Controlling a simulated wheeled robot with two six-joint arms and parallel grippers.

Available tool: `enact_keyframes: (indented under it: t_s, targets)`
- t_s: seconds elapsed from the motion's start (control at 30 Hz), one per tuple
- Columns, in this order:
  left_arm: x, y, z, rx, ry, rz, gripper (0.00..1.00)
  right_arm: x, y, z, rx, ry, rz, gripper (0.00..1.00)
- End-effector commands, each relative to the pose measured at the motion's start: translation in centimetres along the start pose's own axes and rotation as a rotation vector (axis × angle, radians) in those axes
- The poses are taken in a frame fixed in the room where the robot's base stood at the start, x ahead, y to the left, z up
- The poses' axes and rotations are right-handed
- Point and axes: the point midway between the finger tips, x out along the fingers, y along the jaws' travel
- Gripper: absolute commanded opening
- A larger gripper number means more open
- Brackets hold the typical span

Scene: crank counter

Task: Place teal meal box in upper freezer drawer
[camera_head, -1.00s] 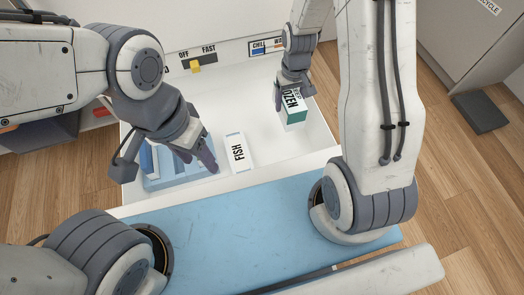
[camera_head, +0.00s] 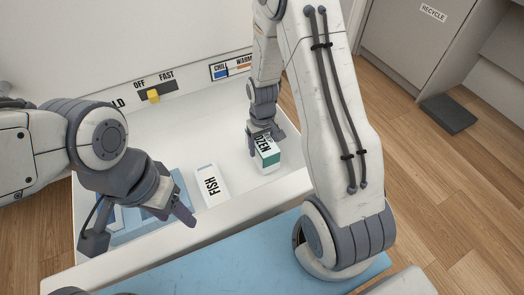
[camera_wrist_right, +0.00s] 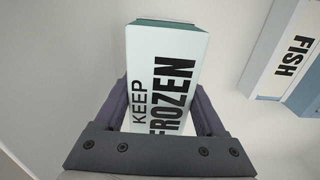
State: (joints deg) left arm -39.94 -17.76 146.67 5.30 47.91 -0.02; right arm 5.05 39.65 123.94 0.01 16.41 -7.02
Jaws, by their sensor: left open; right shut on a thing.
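The teal meal box (camera_head: 267,155), with a white face marked KEEP FROZEN, is upright in the right part of the open white drawer (camera_head: 225,228). My right gripper (camera_head: 262,134) is shut on it from above. In the right wrist view the box (camera_wrist_right: 165,60) sits between the fingers of my right gripper (camera_wrist_right: 160,105). Whether its underside touches the drawer floor cannot be told. My left gripper (camera_head: 180,207) is open and empty, over the drawer's front left part near the front wall.
A white box marked FISH (camera_head: 211,186) lies left of the teal box, with a gap between. Light blue packaging (camera_head: 125,232) fills the drawer's left part, partly hidden by my left arm. A yellow slider (camera_head: 153,96) is on the panel behind. A blue surface (camera_head: 235,265) lies in front.

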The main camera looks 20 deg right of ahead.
Motion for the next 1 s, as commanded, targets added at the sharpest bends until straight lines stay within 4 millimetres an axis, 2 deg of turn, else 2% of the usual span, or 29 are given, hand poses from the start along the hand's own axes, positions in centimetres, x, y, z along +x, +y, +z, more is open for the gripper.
enact_keyframes:
  t_s: [0.03,0.1,0.43,0.47,0.5,0.53,0.83,1.0]
  targets:
    - [0.7,-0.1,0.0,0.000,0.000,0.000,0.54,1.2,0.0,0.0,0.000,-0.001,0.000,0.00]
    - [0.8,-0.1,0.1,0.000,0.000,0.000,0.54,1.6,0.0,0.0,0.000,0.000,0.000,0.00]
    - [0.8,-0.1,0.1,0.000,0.000,0.000,0.54,1.8,0.0,0.0,0.000,0.001,0.000,0.00]
    - [0.8,-0.1,0.1,0.000,0.000,0.000,0.54,1.8,0.0,0.0,0.000,0.000,0.000,0.76]
    - [0.8,-0.1,0.1,0.000,0.000,0.000,0.54,1.8,0.0,0.0,0.000,0.000,0.000,0.91]
    - [0.8,-0.1,0.1,0.000,0.000,0.000,0.54,1.8,0.0,0.0,0.000,0.000,0.000,1.00]
    - [0.5,0.0,0.0,0.000,0.000,0.000,0.54,1.3,0.0,0.0,0.000,0.002,0.000,1.00]
    - [-0.9,0.1,0.0,0.000,0.000,0.000,0.54,-1.5,0.0,-0.1,0.000,0.004,0.000,1.00]
